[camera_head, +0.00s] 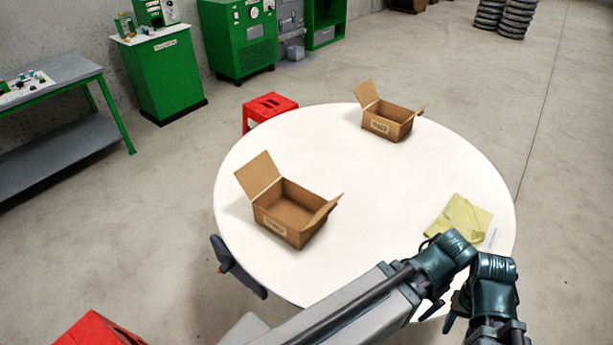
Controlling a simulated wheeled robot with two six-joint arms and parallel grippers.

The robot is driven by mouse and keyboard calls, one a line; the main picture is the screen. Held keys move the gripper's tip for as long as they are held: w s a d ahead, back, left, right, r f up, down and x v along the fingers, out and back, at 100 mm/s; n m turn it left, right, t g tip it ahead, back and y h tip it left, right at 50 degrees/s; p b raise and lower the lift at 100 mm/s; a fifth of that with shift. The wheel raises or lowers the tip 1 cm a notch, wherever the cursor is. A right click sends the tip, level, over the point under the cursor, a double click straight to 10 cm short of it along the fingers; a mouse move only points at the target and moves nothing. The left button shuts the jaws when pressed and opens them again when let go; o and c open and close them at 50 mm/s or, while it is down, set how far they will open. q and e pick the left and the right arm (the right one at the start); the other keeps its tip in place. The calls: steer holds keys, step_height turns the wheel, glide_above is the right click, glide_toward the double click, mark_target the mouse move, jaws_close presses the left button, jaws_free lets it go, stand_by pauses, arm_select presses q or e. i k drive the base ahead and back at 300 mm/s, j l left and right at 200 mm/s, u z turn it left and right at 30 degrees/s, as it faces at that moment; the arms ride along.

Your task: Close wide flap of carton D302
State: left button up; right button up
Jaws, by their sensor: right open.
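Two open brown cartons stand upright on the round white table. The near carton (288,231) is left of the table's middle, its wide flap (258,177) raised on the left and a narrower flap (322,213) leaning outward on the right. The far carton (384,124) is at the back, with a raised flap (366,93) on its left and a smaller one on its right. Both labels are too small to read, so I cannot tell which is D302. My right gripper (437,317) is open at the table's front right edge, away from both cartons and partly hidden by its arm.
Yellow-green folded cloth or paper (459,218) lies on the table's right side, near my right arm. The white table (350,225) is clear between the cartons. A red stool (269,106) stands behind it.

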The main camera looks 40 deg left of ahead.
mark_target(261, 171)
steer(key=k+l+u, duration=0.2)
steer(key=u, duration=0.15)
steer(key=k+u, duration=0.35)
steer(key=k+l+u, duration=0.1)
steer(key=k+u, duration=0.2)
